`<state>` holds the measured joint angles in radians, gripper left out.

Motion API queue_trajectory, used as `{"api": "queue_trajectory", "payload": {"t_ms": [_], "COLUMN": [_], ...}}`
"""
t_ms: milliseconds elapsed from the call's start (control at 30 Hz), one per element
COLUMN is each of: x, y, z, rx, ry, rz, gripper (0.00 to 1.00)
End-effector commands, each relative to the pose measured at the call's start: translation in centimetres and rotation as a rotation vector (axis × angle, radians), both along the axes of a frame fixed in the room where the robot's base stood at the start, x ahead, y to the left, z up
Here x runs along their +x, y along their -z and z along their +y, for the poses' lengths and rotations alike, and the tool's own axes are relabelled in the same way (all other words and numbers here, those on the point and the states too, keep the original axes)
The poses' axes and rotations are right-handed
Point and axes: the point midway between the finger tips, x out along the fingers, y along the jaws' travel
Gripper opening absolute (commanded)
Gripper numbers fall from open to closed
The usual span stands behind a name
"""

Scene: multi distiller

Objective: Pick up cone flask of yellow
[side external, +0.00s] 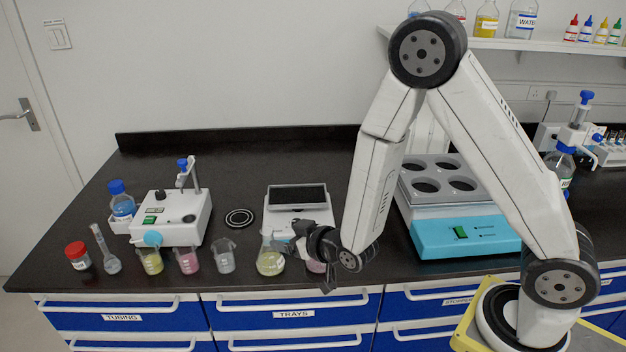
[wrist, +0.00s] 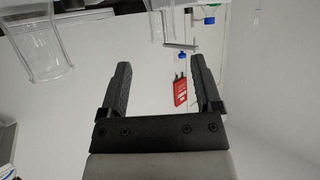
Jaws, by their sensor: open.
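The cone flask with yellow liquid (side external: 270,263) stands upright near the front edge of the black bench in the side view. My gripper (side external: 290,246) is just to its right at about neck height, pointing left. Its fingers overlap the flask's right side in the picture, and I cannot tell whether they touch it. In the wrist view my gripper (wrist: 160,64) is open, with nothing held between the fingers. A clear vessel's lower part shows beyond the fingertips at the top, but I cannot tell which vessel it is. A pink-filled vessel (side external: 316,267) is partly hidden behind my gripper.
To the left stand a clear beaker (side external: 224,257), a pink beaker (side external: 188,260), a yellow beaker (side external: 151,261), a narrow-necked flask (side external: 110,262) and a red-capped jar (side external: 78,257). A balance (side external: 298,196) and a blue-fronted heater (side external: 466,237) stand behind. The front bench edge is close.

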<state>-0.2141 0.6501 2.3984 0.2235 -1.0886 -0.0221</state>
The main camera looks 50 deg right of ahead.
Motion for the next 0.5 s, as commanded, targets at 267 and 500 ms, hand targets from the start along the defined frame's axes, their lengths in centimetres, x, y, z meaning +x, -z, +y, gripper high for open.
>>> {"api": "queue_trajectory", "payload": {"t_ms": [267, 500], "x": [1.8, 2.2], "y": [0.8, 0.9], "z": [0.0, 0.0], "rx": [0.000, 0.000], "ry": [0.000, 0.000], "rz": [0.001, 0.002], "gripper": [0.82, 0.82]}}
